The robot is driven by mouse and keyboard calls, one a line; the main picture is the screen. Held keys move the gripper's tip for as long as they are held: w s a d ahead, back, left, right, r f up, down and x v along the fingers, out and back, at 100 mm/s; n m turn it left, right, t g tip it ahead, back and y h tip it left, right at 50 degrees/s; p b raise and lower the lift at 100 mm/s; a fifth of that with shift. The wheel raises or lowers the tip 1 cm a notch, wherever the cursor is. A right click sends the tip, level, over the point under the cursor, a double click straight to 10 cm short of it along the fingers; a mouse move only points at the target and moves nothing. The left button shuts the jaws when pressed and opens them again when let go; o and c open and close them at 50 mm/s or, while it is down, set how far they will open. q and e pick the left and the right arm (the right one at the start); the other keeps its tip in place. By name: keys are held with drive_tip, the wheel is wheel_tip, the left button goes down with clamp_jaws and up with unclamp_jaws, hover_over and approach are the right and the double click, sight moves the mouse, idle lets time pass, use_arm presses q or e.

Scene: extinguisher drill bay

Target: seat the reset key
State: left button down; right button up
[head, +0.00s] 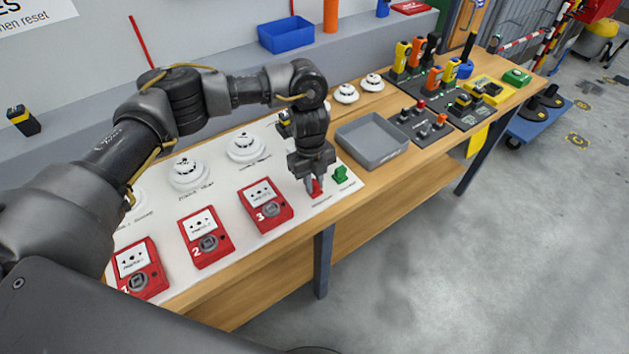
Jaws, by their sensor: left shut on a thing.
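My left gripper (314,183) points down at the right end of the white board (228,178) and is shut on a small red key (317,189). The key's lower end is close to the board; I cannot tell if it touches. A small green key-like piece (340,174) stands just right of it. Three red call points, numbered 1 (139,268), 2 (205,236) and 3 (265,205), lie along the board's front, each with a round grey part low on its face. My right gripper is not in view.
White detectors (246,146) stand behind the call points. A grey tray (372,140) sits right of my gripper. Further right are dark panels (418,122) with red buttons and several coloured handheld devices. A blue bin (286,36) is on the back ledge. Bare wood runs along the front edge.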

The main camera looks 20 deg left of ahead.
use_arm(q)
drive_tip(key=c, duration=0.9)
unclamp_jaws()
drive_tip(key=shift+r, duration=0.15)
drive_tip(key=shift+r+p, duration=3.4)
